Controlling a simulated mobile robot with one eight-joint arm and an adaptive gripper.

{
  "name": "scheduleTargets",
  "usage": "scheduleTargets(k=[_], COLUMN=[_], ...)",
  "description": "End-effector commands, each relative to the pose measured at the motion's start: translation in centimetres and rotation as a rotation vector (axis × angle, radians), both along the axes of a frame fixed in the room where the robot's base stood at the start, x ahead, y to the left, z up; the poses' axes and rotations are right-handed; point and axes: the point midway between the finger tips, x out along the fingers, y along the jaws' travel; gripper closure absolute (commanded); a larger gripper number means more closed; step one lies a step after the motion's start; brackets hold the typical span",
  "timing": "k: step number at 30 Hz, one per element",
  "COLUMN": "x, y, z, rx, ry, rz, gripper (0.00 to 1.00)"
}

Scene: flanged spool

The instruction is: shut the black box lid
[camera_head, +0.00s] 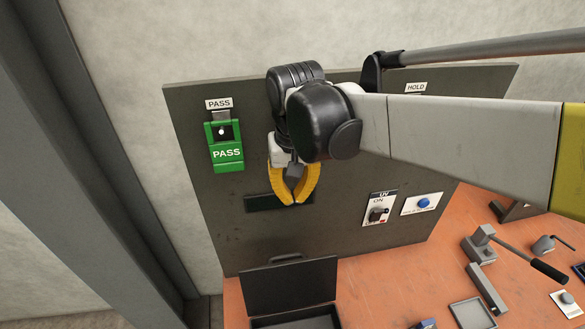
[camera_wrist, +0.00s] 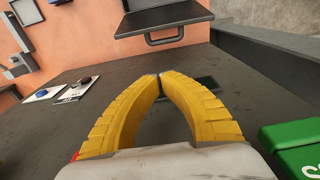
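The black box (camera_head: 296,322) sits on the orange table at the bottom edge of the head view, partly cut off. Its lid (camera_head: 289,287) stands raised at the back, with a handle along its top edge. The lid (camera_wrist: 165,16) and its handle (camera_wrist: 164,38) also show at the top of the wrist view. My gripper (camera_head: 294,202) hangs in front of the dark upright board, above the lid and apart from it. Its yellow fingertips (camera_wrist: 160,75) meet in the wrist view, with nothing between them.
The dark board (camera_head: 350,230) carries a green PASS tag (camera_head: 226,152), a UV switch (camera_head: 377,212), a blue button (camera_head: 423,203) and a black bar (camera_head: 262,203). A lever device (camera_head: 488,270) and a grey tray (camera_head: 472,314) stand on the table to the right.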

Motion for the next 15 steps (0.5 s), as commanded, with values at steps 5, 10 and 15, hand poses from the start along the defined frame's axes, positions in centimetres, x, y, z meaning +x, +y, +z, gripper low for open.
scheduleTargets(k=[5, 10, 15], x=[0.2, 0.5, 0.8], y=[0.0, 0.1, 0.1], z=[-2.7, -6.4, -10.2], rx=[0.000, 0.000, 0.001], ry=[0.000, -0.001, -0.002], rz=[-0.001, -0.001, -0.001], gripper=[1.00, 1.00, 1.00])
